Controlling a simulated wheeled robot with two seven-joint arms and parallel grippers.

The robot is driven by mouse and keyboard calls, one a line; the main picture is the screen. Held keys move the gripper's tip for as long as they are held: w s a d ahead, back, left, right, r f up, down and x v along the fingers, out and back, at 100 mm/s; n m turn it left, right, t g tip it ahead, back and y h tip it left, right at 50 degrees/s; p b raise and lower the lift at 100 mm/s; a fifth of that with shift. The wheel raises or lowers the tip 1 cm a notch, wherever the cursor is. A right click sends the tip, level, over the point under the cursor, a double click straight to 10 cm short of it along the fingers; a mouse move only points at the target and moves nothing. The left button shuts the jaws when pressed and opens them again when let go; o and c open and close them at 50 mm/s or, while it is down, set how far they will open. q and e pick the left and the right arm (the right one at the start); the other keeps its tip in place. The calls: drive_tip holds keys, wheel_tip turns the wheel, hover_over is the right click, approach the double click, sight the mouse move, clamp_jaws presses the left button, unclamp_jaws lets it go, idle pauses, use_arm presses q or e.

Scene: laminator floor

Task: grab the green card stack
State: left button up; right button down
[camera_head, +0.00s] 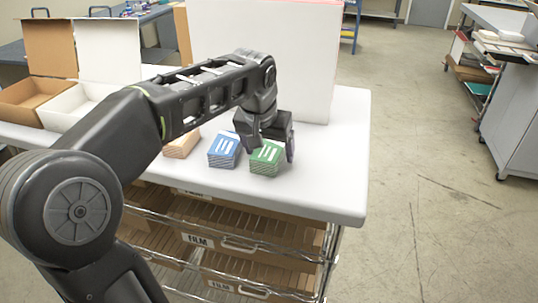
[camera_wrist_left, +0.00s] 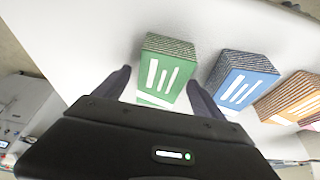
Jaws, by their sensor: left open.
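The green card stack (camera_head: 266,158) sits on the white tabletop, the rightmost of a row of stacks. In the left wrist view the green stack (camera_wrist_left: 166,68) has white bars on top and lies between and just beyond my fingertips. My left gripper (camera_head: 268,142) is over the back of the green stack; its fingers (camera_wrist_left: 160,80) are open, one on each side, with no card held. I cannot tell whether a finger touches the stack. The gripper hides part of the stack's far side in the head view. My right gripper is not in view.
A blue card stack (camera_head: 224,150) stands just left of the green one, then an orange stack (camera_head: 182,144). A large white box (camera_head: 312,60) stands behind. Open boxes (camera_head: 75,105) are at the left. The white tabletop (camera_head: 335,160) is clear to the right.

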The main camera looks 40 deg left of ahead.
sight(269, 148)
use_arm(q)
drive_tip(key=shift+f, duration=0.25)
idle(0.4)
drive_tip(key=c, duration=1.6)
drive_tip(key=shift+r, duration=0.1)
wheel_tip(269, 148, up, 10)
drive_tip(key=shift+r, duration=0.15)
idle(0.5)
